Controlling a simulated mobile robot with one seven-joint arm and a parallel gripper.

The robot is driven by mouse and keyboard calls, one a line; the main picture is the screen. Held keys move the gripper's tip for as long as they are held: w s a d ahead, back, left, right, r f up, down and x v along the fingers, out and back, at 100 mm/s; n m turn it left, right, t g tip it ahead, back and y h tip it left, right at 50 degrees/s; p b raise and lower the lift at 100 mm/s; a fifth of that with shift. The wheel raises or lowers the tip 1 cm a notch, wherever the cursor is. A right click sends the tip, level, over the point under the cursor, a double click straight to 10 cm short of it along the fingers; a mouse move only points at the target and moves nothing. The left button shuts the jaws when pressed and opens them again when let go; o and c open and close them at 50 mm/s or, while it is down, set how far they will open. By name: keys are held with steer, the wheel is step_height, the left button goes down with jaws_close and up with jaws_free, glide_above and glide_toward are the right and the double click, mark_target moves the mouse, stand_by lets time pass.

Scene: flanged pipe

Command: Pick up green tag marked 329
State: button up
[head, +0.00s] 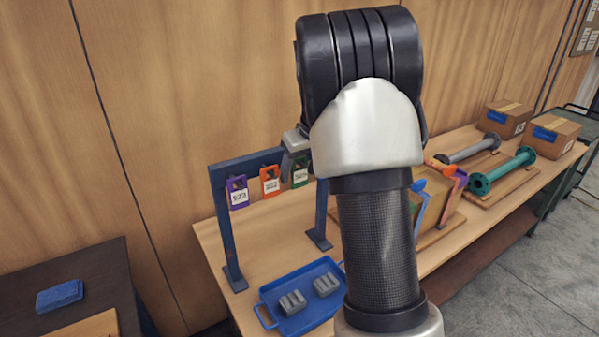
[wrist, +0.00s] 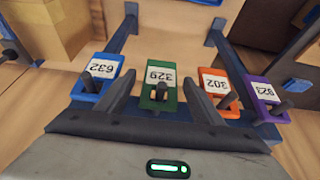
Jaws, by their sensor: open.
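The green tag marked 329 (wrist: 159,74) hangs on a peg of the blue rack, with its label upside down in the wrist view. My gripper (wrist: 158,96) is open, with one finger on each side of the green tag. I cannot tell whether either finger touches it. In the head view the green tag (head: 300,176) is partly hidden by my arm, and a gripper finger (head: 289,160) shows just left of it.
An orange tag (wrist: 216,82) and a purple tag (wrist: 260,91) hang on one side, a blue tag (wrist: 102,70) on the other. The blue rack (head: 225,225) stands on the wooden table. A blue tray (head: 268,312) with grey blocks lies in front.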

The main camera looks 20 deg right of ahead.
steer(key=c, duration=1.1)
steer(key=shift+r, duration=0.15)
